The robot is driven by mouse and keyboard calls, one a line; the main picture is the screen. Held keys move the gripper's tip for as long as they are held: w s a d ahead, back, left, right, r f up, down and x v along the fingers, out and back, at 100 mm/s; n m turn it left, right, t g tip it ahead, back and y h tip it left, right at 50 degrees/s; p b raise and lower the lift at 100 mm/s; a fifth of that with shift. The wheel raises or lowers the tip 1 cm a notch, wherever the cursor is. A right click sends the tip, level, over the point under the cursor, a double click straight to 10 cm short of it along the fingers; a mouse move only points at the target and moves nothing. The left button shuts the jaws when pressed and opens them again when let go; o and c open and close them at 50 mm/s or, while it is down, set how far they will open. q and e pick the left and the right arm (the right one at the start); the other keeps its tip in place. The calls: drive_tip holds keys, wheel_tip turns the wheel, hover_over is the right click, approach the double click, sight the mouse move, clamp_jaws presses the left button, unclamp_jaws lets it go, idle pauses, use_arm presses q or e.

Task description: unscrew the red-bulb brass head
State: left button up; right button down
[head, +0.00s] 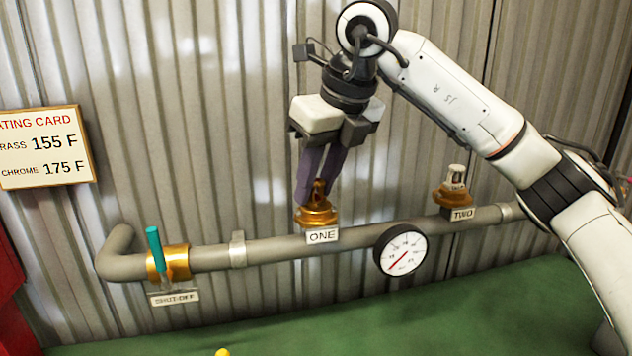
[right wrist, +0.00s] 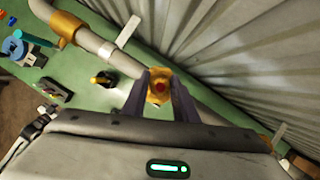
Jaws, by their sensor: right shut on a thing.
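The brass head (head: 317,212) sits on the pipe above the label ONE. In the right wrist view it shows a red bulb (right wrist: 160,87) at its middle. My right gripper (head: 319,190) comes down from above, its dark fingers shut on the upper part of the brass head; it also shows in the right wrist view (right wrist: 161,95), one finger on each side. A second head (head: 456,182), with a whitish top and a brass base, stands on the pipe above the label TWO. My left gripper is not in view.
A grey pipe (head: 275,250) runs along the corrugated wall. It carries a shut-off valve with a teal handle (head: 155,248) and a round gauge (head: 400,250). A rating card (head: 45,147) hangs at left. The green surface (head: 300,325) below looks mostly clear in the head view.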

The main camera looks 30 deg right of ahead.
drive_tip(key=n+p, duration=0.1)
drive_tip(key=n+y+p, duration=0.1)
drive_tip(key=n, duration=0.1)
drive_tip(key=shift+r+g, duration=0.25)
drive_tip(key=shift+g, duration=0.15)
drive_tip(key=shift+f+n+y+p, duration=0.1)
drive_tip(key=shift+n+y+p, duration=0.45)
drive_tip(key=shift+n, duration=0.55)
drive_tip(key=shift+f, duration=0.1)
drive_tip(key=shift+r+n+g+p, duration=0.2)
drive_tip(key=shift+n+g+p, duration=0.1)
drive_tip(key=shift+n+p, duration=0.4)
drive_tip(key=shift+f+n+y, duration=0.1)
drive_tip(key=shift+n+y, duration=0.25)
drive_tip(key=shift+n, duration=0.35)
drive_tip(key=shift+f+n+g, duration=0.1)
drive_tip(key=shift+n+g, duration=0.2)
drive_tip(key=shift+n, duration=0.3)
drive_tip(key=shift+n+g+y, duration=0.3)
drive_tip(key=shift+n+g, duration=0.1)
drive_tip(key=shift+n, duration=0.7)
